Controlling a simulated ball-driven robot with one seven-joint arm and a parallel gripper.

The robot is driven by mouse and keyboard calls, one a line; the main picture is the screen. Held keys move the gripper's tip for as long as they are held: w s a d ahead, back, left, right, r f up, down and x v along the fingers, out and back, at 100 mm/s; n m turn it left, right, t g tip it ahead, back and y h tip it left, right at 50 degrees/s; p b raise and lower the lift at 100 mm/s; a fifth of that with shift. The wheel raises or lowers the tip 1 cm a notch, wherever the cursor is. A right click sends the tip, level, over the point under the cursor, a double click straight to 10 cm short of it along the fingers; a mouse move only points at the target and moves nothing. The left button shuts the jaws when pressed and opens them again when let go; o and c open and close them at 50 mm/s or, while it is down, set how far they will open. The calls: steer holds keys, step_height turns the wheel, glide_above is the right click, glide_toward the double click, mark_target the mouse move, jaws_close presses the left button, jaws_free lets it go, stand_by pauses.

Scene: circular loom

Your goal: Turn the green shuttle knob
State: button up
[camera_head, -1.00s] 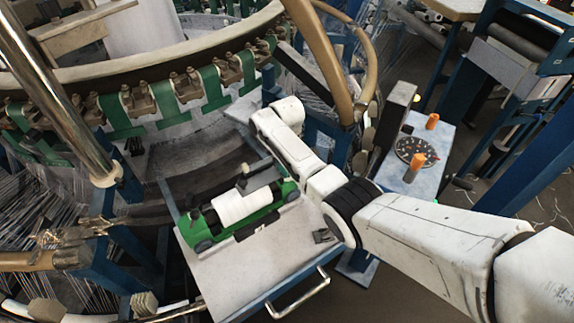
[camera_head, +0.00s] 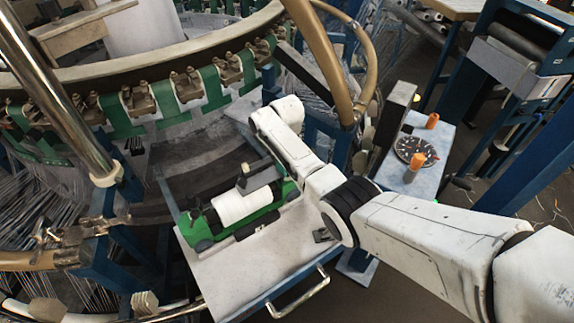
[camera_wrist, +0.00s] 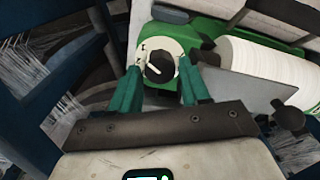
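The green shuttle (camera_head: 203,228) holds a white yarn roll (camera_head: 240,207) on the pale tray. In the wrist view the shuttle's green body (camera_wrist: 205,32) and roll (camera_wrist: 262,68) fill the upper right. The shuttle knob (camera_wrist: 160,67) is dark with a white pointer bar, set on a cream dial with black marks. My gripper (camera_wrist: 158,88) has two green fingers, apart, one at each side of the dial's lower part. Whether they touch the dial I cannot tell. In the camera_head view I cannot make out the knob or fingertips clearly.
A dark fitting (camera_wrist: 290,117) stands close to the right of my gripper. The pale tray (camera_head: 235,280) has a metal handle (camera_head: 298,293) in front. The loom's curved rail (camera_head: 150,65) and blue frame (camera_head: 110,245) border the left. A dial panel (camera_head: 416,152) with orange knobs stands right.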

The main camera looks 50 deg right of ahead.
step_height(320, 180, up, 11)
stand_by(0.7)
steer(key=shift+f, duration=0.15)
